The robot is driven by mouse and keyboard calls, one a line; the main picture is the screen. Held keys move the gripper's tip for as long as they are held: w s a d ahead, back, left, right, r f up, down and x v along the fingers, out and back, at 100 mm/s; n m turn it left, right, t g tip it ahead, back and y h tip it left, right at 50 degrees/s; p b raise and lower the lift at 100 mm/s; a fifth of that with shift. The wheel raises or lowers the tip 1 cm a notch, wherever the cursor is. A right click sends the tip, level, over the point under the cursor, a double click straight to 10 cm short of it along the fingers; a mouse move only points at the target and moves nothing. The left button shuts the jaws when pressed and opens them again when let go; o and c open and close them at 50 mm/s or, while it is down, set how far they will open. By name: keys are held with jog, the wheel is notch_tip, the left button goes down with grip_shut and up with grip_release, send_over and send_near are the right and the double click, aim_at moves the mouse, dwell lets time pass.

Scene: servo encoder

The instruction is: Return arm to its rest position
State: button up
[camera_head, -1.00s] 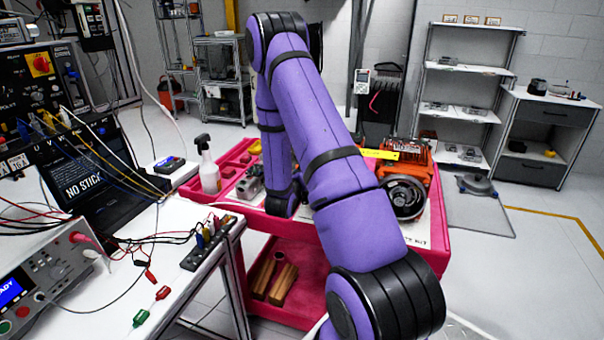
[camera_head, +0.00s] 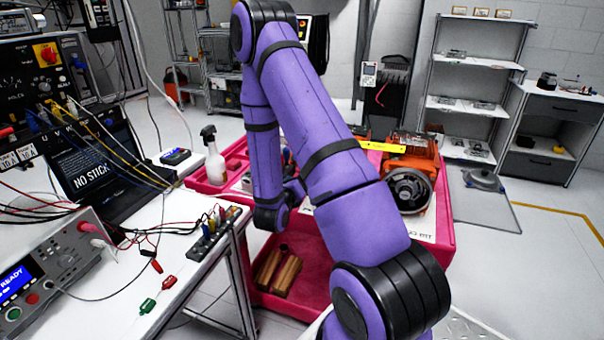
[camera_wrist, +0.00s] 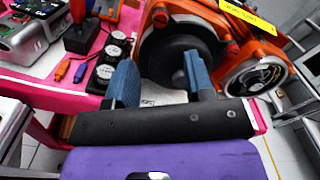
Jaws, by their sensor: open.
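My purple arm (camera_head: 335,165) crosses the middle of the head view, bent at a high elbow, with its forearm hanging down over the pink cart (camera_head: 440,255). My gripper is hidden behind the arm in the head view. In the wrist view my gripper (camera_wrist: 160,85) shows two blue fingers spread apart with nothing between them. Beyond the fingers is an orange machine (camera_wrist: 190,15) with a dark round part, which also shows on the cart top in the head view (camera_head: 412,160).
A white bench (camera_head: 185,230) with cables and instruments stands at the left. A spray bottle (camera_head: 214,160) stands on the cart's left side. Dials (camera_wrist: 112,55) lie near the left finger. Shelves (camera_head: 470,85) stand at the back right. Open floor lies right of the cart.

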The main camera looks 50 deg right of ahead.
jog(key=shift+s+a, duration=0.25)
jog(key=shift+a, duration=0.4)
jog(key=w+a+r+n+t+y, duration=0.3)
jog(key=w+a+r+n+y, duration=0.4)
jog(key=r+n, duration=0.3)
jog(key=s+a+r+n+y, duration=0.2)
jog(key=a+r+n+y, duration=0.4)
jog(key=a+r+n, duration=0.4)
jog(key=s+a+r+n+g+y, duration=0.1)
jog(key=s+a+r+n, duration=0.1)
jog(key=s+n, duration=0.5)
jog(key=s+a+r+n+g+y, duration=0.1)
jog(key=s+a+r+n+g, duration=0.1)
jog(key=s+n, duration=0.6)
jog(key=s+a+r+n+g+y, duration=0.1)
jog(key=s+a+r+n, duration=0.2)
jog(key=s+r+n, duration=0.2)
jog(key=s+n, duration=0.3)
jog(key=s, duration=0.3)
jog(key=shift+a+r+y, duration=0.3)
jog(key=shift+a+r, duration=0.05)
jog(key=shift+a, duration=0.05)
jog(key=shift+s, duration=0.1)
